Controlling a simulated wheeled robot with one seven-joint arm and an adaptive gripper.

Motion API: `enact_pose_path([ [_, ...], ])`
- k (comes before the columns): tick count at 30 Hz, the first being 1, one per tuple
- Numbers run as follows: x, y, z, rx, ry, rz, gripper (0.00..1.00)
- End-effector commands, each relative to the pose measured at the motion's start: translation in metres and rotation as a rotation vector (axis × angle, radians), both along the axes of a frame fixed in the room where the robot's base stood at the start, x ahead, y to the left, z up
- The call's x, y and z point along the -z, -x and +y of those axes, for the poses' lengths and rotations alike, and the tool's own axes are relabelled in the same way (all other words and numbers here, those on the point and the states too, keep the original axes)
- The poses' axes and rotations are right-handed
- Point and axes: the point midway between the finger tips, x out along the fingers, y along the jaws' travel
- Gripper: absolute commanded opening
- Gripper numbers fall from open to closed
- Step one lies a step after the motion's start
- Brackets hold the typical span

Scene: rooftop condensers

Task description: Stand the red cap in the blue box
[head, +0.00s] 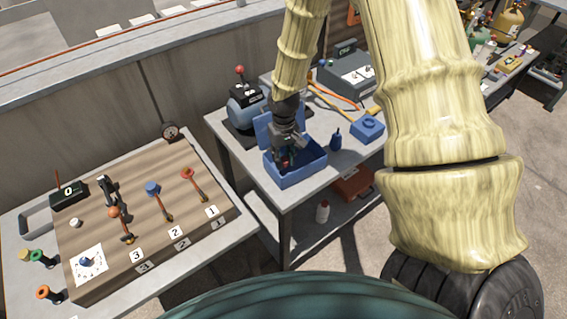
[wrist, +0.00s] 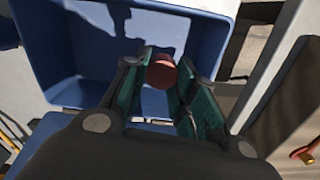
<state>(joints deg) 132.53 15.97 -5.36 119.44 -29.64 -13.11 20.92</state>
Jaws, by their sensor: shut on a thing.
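The red cap (wrist: 162,72) is between the fingers of my gripper (wrist: 165,82) in the wrist view, and the fingers are shut on it. In the head view my gripper (head: 285,158) points down inside the opening of the blue box (head: 298,178). A small bit of red shows at the fingertips there. The box stands open on the grey table, with its lid raised at the back. In the wrist view the blue box floor and walls (wrist: 75,60) lie beyond the cap. I cannot tell whether the cap touches the floor.
A vacuum pump-like machine (head: 246,105) is behind left. The left table holds a wooden board (head: 150,235) with numbered valve-like parts.

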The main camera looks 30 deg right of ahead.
Motion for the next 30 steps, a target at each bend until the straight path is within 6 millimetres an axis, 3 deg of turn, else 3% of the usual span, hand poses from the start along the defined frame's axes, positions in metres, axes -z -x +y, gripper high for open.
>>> enact_pose_path([
  [10, 0.031, 0.001, 0.000, 0.000, 0.000, 0.001, 0.17],
  [25, 0.039, 0.001, 0.000, 0.000, 0.000, 0.001, 0.17],
  [26, 0.038, 0.001, 0.000, 0.000, 0.000, 0.000, 0.31],
  [27, 0.038, 0.001, 0.000, 0.000, 0.000, 0.000, 0.36],
  [30, 0.038, 0.001, 0.000, 0.000, 0.000, 0.000, 0.36],
])
